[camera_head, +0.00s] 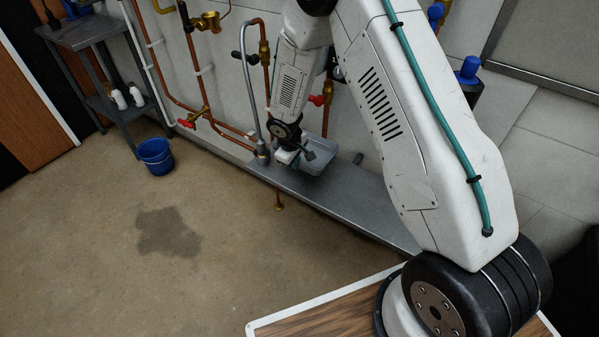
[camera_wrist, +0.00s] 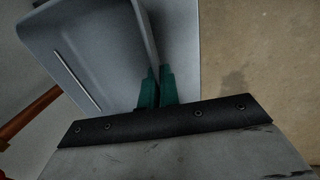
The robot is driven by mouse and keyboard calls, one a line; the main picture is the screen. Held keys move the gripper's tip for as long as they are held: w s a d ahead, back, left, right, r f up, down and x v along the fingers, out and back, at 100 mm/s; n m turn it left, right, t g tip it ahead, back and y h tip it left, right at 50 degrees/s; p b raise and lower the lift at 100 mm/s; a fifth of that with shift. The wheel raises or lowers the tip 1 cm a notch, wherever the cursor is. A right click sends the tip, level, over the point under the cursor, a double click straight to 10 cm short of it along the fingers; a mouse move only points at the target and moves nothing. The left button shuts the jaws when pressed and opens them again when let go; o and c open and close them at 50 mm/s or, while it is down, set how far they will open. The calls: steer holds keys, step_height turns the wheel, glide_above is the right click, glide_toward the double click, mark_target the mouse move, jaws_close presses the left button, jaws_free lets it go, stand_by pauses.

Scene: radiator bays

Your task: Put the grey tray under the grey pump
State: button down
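The grey tray (camera_head: 320,154) is a shallow open box at or just above the grey metal ledge along the wall; I cannot tell if it touches. It fills the upper left of the wrist view (camera_wrist: 85,45), and its inside looks empty apart from a pale line on its floor. My gripper (camera_head: 296,158) is at the tray's near left side. In the wrist view, its green fingers (camera_wrist: 158,88) are closed about the tray's side wall, one on each face. I cannot surely identify the grey pump; my arm covers part of the wall.
The metal ledge (camera_head: 345,200) runs along the wall, with copper pipes (camera_head: 190,60) above it. A dark cylinder with a blue cap (camera_head: 468,70) is right of my arm. A blue bucket (camera_head: 156,156) stands on the floor near a dark wet patch (camera_head: 168,232). Open floor lies in front.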

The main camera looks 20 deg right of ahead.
steer(key=shift+s+a+x, duration=0.15)
steer(key=shift+x, duration=0.8)
steer(key=shift+s+a+x, duration=0.1)
steer(key=shift+a+x, duration=0.05)
steer(key=shift+x, duration=0.8)
steer(key=shift+s+a+x, duration=0.15)
steer(key=shift+x, duration=0.85)
steer(key=shift+f, duration=0.25)
steer(key=c, duration=1.6)
jaws_free()
steer(key=shift+c, duration=0.2)
